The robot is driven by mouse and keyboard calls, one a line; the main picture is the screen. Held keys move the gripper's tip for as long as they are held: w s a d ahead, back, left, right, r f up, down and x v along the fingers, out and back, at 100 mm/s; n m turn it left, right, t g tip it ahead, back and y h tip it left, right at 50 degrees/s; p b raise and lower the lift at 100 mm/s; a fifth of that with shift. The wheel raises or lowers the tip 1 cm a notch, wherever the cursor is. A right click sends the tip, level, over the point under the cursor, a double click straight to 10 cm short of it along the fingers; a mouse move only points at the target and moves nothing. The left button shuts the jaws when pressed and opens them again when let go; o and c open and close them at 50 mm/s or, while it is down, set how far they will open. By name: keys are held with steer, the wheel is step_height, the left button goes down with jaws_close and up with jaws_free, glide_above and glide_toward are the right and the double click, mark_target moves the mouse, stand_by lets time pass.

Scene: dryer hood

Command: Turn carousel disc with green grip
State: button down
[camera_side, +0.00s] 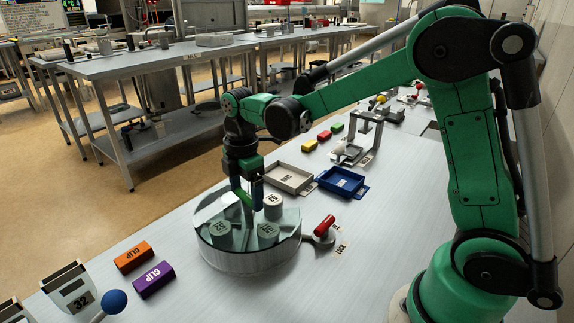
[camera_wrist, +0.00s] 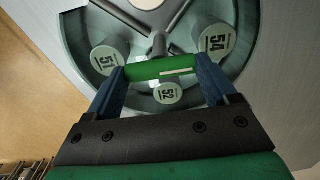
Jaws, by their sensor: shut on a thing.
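The carousel disc (camera_side: 212,257) is a round grey drum with a glassy rim on the table, and it also shows in the wrist view (camera_wrist: 190,98). Numbered grey cylinders (camera_side: 221,232) stand in it; one in the wrist view reads 54 (camera_wrist: 214,42). The green grip (camera_wrist: 162,68) is a bar lying across between my blue fingers, above the disc. In the side view the grip (camera_side: 242,197) is partly hidden by my fingers. My gripper (camera_wrist: 160,72) is shut on the grip, one finger at each end, pointing down from above; it also shows in the side view (camera_side: 248,200).
A red-handled lever (camera_side: 324,226) stands close to the disc's right. Orange (camera_side: 133,256) and purple (camera_side: 153,280) clip blocks lie at front left. Behind are a beige tray (camera_side: 289,179) and a blue tray (camera_side: 341,182). A blue ball knob (camera_side: 114,301) stands at the front.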

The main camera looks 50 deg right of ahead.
steer(key=shift+n, duration=1)
jaws_free()
steer(key=shift+r, duration=2.85)
steer(key=s+m+t, duration=0.7)
steer(key=s+m, duration=0.3)
steer(key=m, duration=0.8)
steer(key=shift+s, duration=0.15)
